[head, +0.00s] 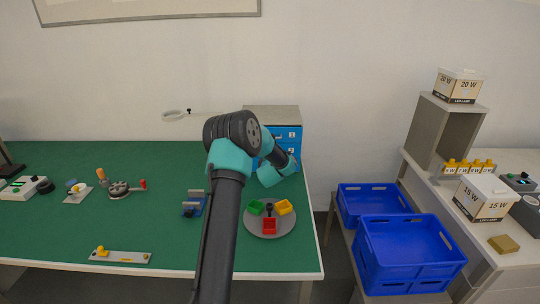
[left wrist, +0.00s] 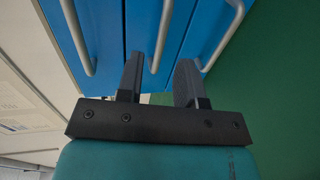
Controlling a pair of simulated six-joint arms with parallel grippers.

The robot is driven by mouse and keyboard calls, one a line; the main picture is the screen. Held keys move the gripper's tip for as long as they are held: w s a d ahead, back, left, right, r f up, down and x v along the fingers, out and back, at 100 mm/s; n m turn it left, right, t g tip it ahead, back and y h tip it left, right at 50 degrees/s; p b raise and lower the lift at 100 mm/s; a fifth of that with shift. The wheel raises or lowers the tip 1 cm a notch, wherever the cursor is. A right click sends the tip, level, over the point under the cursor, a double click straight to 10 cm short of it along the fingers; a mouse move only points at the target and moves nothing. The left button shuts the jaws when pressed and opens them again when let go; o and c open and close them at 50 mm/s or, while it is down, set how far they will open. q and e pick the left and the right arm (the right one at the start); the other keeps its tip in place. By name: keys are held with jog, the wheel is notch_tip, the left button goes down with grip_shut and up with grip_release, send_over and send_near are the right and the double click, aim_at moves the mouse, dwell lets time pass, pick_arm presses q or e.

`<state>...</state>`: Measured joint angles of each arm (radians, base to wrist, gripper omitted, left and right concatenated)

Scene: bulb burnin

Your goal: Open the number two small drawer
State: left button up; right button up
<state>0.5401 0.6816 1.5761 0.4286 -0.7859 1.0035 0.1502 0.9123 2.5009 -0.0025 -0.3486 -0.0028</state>
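The small-drawer cabinet (head: 272,112) stands at the back right of the green table, its blue front partly hidden by my left arm. In the left wrist view, blue drawer fronts (left wrist: 101,35) lie side by side, each with a bar handle; one handle (left wrist: 164,30) is in the middle, others lie left (left wrist: 77,35) and right (left wrist: 232,25). The drawers look closed; no numbers are legible in that view. My left gripper (left wrist: 158,65) is open, with the middle handle's end between its fingers; contact cannot be told. My right gripper is not in view.
A round grey tray (head: 254,228) with red, green and yellow bins sits in front of the cabinet.

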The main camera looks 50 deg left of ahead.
pick_arm(q)
jog(key=shift+x, duration=2.65)
grip_shut()
